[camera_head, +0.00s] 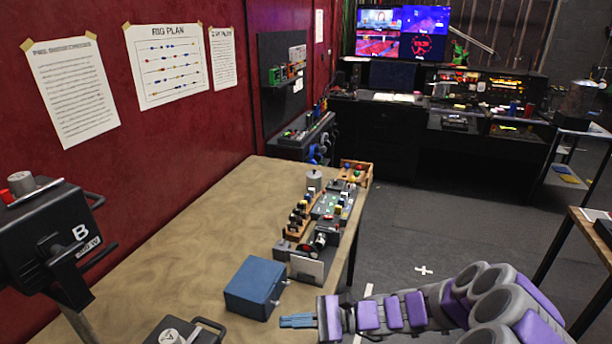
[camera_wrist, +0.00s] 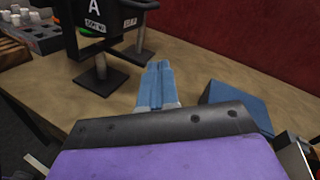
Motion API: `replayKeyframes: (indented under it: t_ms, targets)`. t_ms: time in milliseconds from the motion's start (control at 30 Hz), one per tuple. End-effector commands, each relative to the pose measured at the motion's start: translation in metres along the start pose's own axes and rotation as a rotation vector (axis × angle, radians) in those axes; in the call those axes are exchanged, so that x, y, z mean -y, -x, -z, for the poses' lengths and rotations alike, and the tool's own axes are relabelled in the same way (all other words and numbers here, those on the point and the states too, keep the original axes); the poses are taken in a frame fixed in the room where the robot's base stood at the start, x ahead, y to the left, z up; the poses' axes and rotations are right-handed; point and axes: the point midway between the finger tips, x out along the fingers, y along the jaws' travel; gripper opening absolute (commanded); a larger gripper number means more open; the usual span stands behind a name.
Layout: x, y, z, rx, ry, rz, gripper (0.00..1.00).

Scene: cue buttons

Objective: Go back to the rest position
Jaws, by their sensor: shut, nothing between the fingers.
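My gripper (camera_head: 297,321) is at the bottom of the head view, reaching in from the right over the table's right edge. Its blue fingers are together and hold nothing. In the wrist view the shut fingers (camera_wrist: 158,84) point toward the table top. A blue box (camera_head: 256,287) sits on the table just behind and left of the fingers in the head view. It also shows to the right of the fingers in the wrist view (camera_wrist: 238,101). The button console (camera_head: 331,205) stands farther back along the table's right edge.
The wooden table (camera_head: 200,235) has a wide bare middle. A black device marked B (camera_head: 50,235) stands at left; one marked A (camera_wrist: 100,25) stands beyond the fingers in the wrist view. A tray of coloured balls (camera_head: 356,173) is at the table's far end. Open floor lies to the right.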

Motion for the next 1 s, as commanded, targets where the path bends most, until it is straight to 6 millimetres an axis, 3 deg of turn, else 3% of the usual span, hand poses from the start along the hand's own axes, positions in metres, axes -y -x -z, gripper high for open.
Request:
replayKeyframes:
  t_ms: [33,200,533,767,1000]
  targets:
    - [-0.007,-0.006,-0.019,-0.004,0.049,-0.061,0.0]
    - [-0.04,-0.016,-0.065,-0.036,0.201,-0.255,0.0]
    - [-0.114,-0.007,-0.12,-0.165,0.456,-0.625,0.0]
    - [-0.161,0.022,-0.139,-0.303,0.599,-0.866,0.0]
    - [-0.201,0.072,-0.153,-0.482,0.705,-1.094,0.0]
